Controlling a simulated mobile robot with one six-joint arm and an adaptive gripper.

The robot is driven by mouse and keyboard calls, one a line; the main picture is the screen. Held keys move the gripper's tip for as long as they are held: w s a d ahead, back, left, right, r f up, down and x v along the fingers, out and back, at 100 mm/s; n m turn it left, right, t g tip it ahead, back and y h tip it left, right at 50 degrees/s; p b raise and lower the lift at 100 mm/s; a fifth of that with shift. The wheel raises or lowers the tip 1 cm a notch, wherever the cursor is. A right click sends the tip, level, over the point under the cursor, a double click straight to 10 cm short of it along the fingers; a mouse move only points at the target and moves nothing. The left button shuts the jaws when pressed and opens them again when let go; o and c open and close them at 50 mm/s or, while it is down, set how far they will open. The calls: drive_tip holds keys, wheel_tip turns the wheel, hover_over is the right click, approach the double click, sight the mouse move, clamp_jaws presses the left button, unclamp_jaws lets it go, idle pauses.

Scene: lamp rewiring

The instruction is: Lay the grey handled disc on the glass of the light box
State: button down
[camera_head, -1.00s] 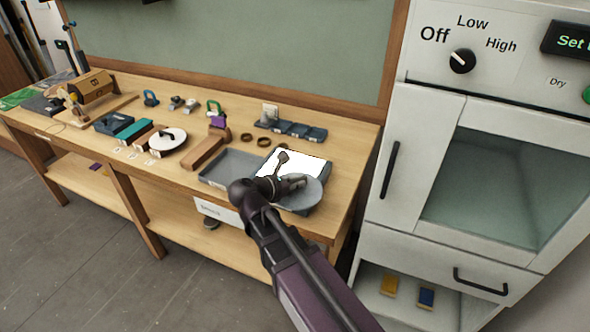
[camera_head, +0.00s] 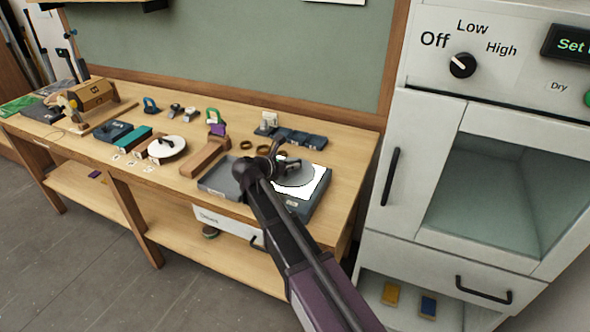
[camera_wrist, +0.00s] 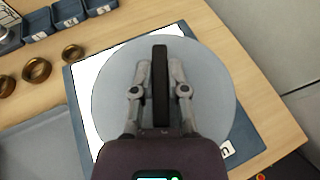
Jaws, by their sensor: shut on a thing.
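The grey handled disc (camera_wrist: 208,105) is a flat round plate with a dark upright bar handle (camera_wrist: 160,75) across its middle. My gripper (camera_wrist: 160,72) is shut on that handle, one finger on each side. In the head view the disc (camera_head: 296,176) is over the lit white glass (camera_head: 318,184) of the light box (camera_head: 318,207). In the wrist view the disc covers most of the glass (camera_wrist: 88,88), which shows at the left and top. I cannot tell whether the disc touches the glass.
A grey tray (camera_head: 217,179) adjoins the light box on the left. Brass rings (camera_wrist: 37,70) and small blue bins (camera_wrist: 68,13) lie behind. A white disc (camera_head: 167,146) with a dark handle is further left. The white cabinet (camera_head: 440,190) stands to the right.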

drive_tip(key=shift+w+a+f, duration=0.1)
drive_tip(key=shift+w, duration=0.8)
drive_tip(key=shift+w, duration=0.25)
drive_tip(key=shift+w+a+f+b, duration=0.1)
drive_tip(key=shift+w+f+b, duration=0.3)
drive_tip(key=shift+f+b, duration=1.45)
drive_tip(key=shift+f, duration=0.1)
drive_tip(key=c, duration=0.6)
unclamp_jaws()
drive_tip(key=shift+c, duration=0.2)
